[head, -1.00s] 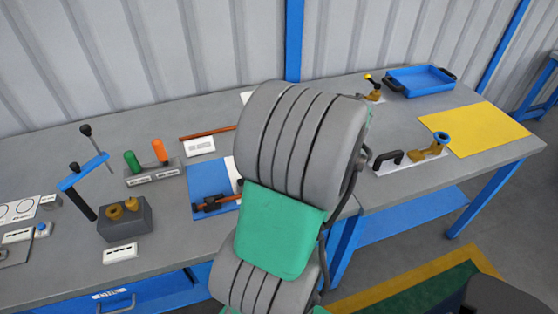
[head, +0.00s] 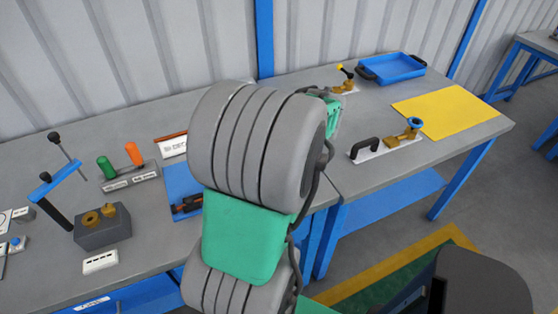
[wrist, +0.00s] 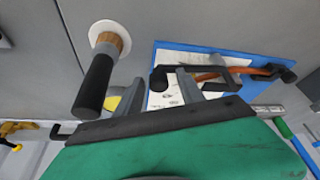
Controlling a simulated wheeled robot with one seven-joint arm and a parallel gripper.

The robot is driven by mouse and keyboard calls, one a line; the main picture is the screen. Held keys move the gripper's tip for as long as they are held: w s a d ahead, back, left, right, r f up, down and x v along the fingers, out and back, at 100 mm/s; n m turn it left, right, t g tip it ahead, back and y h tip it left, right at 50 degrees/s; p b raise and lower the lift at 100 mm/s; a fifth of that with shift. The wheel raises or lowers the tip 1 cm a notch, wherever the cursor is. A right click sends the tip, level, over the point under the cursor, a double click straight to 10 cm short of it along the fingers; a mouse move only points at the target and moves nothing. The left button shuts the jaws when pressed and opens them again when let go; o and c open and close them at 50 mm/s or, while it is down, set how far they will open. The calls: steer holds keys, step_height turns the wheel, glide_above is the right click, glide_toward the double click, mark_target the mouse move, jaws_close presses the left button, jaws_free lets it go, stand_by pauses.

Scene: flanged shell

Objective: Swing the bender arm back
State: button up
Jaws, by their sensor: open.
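In the wrist view a black grip (wrist: 95,82) with a tan collar on a white round base stands on the grey bench. It may be the bender arm's handle, but I cannot tell for sure. In the head view my own arm hides my gripper and the black grip.
A blue mat (wrist: 225,58) with a copper-coloured, black-ended tool (wrist: 245,72) lies beside the grip. In the head view, a grey block (head: 103,232), a blue crossbar (head: 55,184) and upright handles stand left; a blue tray (head: 392,68) and yellow sheet (head: 445,112) lie right.

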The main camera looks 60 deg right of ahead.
steer(key=shift+r, duration=0.1)
steer(key=v, duration=0.7)
steer(key=shift+s+r, duration=0.2)
steer(key=shift+r, duration=0.1)
steer(key=shift+a, duration=0.15)
